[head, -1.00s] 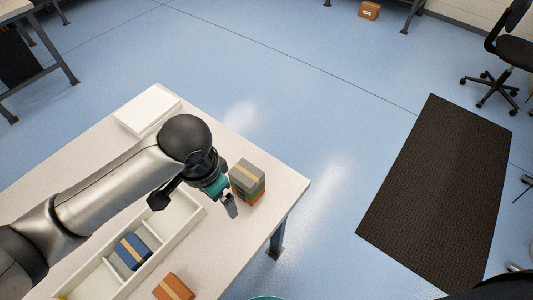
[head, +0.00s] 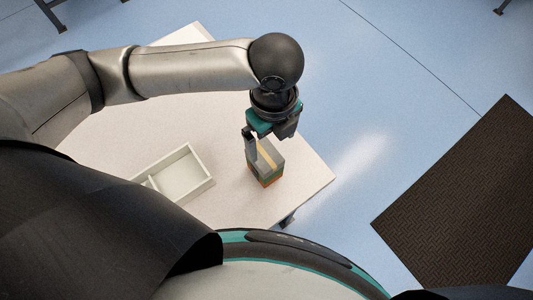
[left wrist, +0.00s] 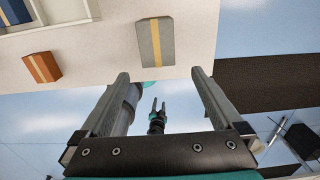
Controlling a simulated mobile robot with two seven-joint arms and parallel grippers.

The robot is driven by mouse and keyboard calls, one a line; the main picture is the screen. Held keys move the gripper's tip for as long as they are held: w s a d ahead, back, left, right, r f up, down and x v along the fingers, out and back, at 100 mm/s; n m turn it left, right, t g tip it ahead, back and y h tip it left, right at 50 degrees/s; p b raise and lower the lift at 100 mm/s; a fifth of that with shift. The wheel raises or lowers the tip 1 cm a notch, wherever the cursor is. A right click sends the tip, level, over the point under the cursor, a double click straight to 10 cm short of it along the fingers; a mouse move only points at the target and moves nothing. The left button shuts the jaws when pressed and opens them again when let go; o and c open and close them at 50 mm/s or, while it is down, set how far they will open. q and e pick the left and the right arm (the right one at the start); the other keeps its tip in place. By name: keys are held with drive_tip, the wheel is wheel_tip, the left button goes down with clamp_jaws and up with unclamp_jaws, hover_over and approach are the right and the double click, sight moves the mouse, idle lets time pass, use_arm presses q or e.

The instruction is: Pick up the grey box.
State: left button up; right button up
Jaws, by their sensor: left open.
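The grey box (head: 273,155) has a tan stripe across it. In the head view it sits on top of a stack with green and orange layers below, near the table's right corner. It also shows in the left wrist view (left wrist: 148,44), ahead of the fingertips. My left gripper (head: 266,140) is open beside and above the stack, partly covering the box in the head view. In the left wrist view its fingers (left wrist: 161,76) are wide apart with nothing between them. My right gripper (left wrist: 158,110) shows small beyond them, its two fingers apart.
The pale table (head: 225,205) carries a white divided tray (head: 206,192) left of the stack. An orange box (left wrist: 42,67) lies on the table, and a blue box (left wrist: 14,12) is in the tray. A dark mat (head: 465,200) lies on the floor at right.

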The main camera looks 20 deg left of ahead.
sight(270, 160)
use_arm(q)
wheel_tip(270, 160, down, 5)
drive_tip(key=shift+f+b, duration=0.1)
drive_tip(key=shift+b, duration=0.3)
drive_tip(key=shift+s+a+f+b, duration=0.1)
drive_tip(key=shift+f+b, duration=0.15)
drive_tip(key=shift+f, duration=1.05)
drive_tip(key=shift+s+a+f+b, duration=0.1)
drive_tip(key=shift+f+b, duration=0.15)
drive_tip(key=shift+f, duration=1.05)
drive_tip(key=shift+c, duration=0.2)
drive_tip(key=shift+w, duration=0.1)
drive_tip(key=c, duration=1.3)
drive_tip(key=shift+r, duration=0.2)
